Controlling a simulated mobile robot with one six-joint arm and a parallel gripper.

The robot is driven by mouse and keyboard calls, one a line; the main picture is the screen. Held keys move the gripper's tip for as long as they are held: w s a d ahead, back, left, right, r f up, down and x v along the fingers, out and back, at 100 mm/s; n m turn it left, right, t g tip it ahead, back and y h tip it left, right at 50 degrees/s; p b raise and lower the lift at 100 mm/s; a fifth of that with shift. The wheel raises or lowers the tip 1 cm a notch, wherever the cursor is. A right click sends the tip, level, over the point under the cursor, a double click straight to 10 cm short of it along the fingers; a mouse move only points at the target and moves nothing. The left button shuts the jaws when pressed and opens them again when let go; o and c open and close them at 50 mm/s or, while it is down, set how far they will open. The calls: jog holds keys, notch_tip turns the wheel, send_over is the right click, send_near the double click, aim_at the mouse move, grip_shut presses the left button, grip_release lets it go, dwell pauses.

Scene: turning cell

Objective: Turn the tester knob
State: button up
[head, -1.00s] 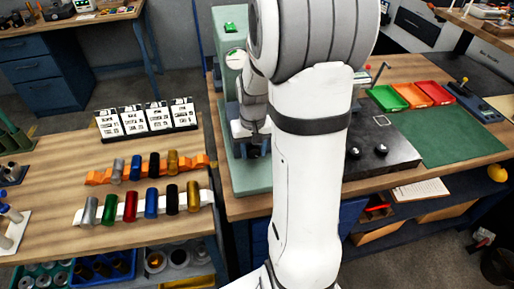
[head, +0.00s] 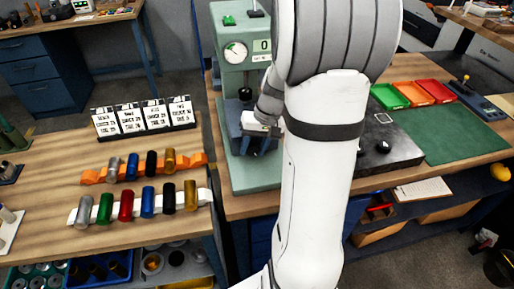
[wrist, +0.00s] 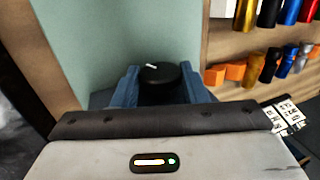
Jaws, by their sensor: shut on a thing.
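The green tester (head: 230,25) stands on the bench with a round dial (head: 236,52) and a small display (head: 262,46) reading 0. In the wrist view, the round black knob (wrist: 160,72) with a white mark pointing to the upper left sits between the blue fingers of my gripper (wrist: 158,80). The fingers are shut on its sides. In the head view, my gripper (head: 258,124) is low at the tester's front, partly behind my arm; the knob cannot be made out clearly there.
Coloured cylinders lie on an orange rack (head: 92,177) and a white rack (head: 75,217) at left, before several label cards (head: 130,120). Green (head: 388,97) and red trays stand at right beside a green mat (head: 455,135). A dark plate (head: 395,150) lies right of my arm.

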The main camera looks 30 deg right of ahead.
jog(key=o, duration=0.9)
jog(key=shift+o, duration=0.2)
jog(key=v, duration=0.7)
jog(key=shift+d+r, duration=0.2)
jog(key=shift+r, duration=0.2)
